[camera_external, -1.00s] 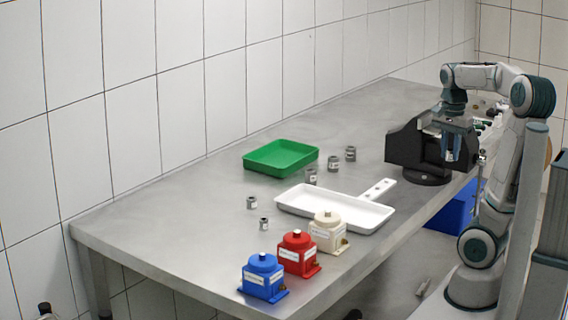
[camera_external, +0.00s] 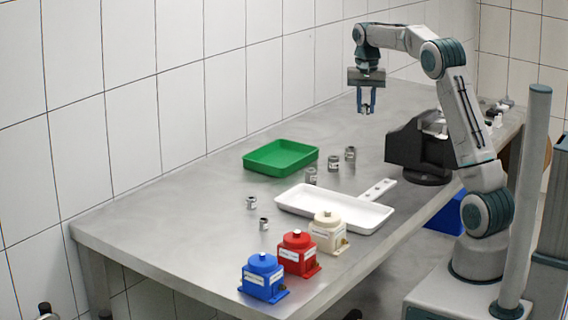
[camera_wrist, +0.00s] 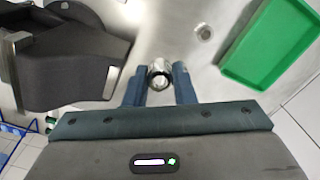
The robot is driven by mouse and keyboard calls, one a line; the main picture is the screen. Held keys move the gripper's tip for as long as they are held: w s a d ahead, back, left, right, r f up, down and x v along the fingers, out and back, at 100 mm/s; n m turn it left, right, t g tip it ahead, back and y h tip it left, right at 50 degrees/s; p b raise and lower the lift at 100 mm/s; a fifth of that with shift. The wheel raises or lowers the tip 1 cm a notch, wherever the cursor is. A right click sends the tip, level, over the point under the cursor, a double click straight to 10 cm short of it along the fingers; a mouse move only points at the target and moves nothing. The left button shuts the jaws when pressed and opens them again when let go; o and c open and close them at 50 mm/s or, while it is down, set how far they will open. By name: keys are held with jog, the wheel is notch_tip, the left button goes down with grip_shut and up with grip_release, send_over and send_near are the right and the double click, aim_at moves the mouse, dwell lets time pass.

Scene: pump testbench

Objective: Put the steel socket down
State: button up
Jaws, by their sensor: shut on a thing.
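The steel socket (camera_wrist: 158,76) is a small shiny metal ring-shaped piece held between my gripper's fingers in the wrist view. My gripper (camera_external: 366,108) hangs fingers-down above the far part of the steel table, apart from its surface. It is shut on the socket, which also shows as a small piece between the fingertips in the external view (camera_external: 366,109). In the wrist view the gripper (camera_wrist: 159,84) points towards the table, with the black vise to its left and the green tray to its right.
A green tray (camera_external: 281,144) and a white tray (camera_external: 335,221) lie on the table (camera_external: 190,200). Several grey sockets (camera_external: 333,163) stand around them. A black vise (camera_external: 420,150) is at the right. Blue (camera_external: 263,278), red (camera_external: 298,254) and cream (camera_external: 328,232) pumps stand in front.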

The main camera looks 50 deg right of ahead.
aim_at(281, 158)
jog(key=w+d+f+n+p, duration=0.2)
jog(key=w+f+n+p, duration=0.3)
jog(key=w, duration=0.6)
jog(key=w+a+f+m+p, duration=0.1)
jog(key=w+a+f, duration=0.3)
jog(key=w+a+f+m+p, duration=0.1)
jog(key=w+a+f+p, duration=0.1)
jog(key=w+a+f, duration=0.2)
jog(key=shift+w+f, duration=0.1)
jog(key=shift+w, duration=0.2)
jog(key=shift+f, duration=0.15)
jog(key=shift+f+p, duration=0.65)
jog(key=shift+f, duration=1.35)
jog(key=shift+f, duration=0.1)
jog(key=shift+f, duration=0.15)
jog(key=o, duration=0.7)
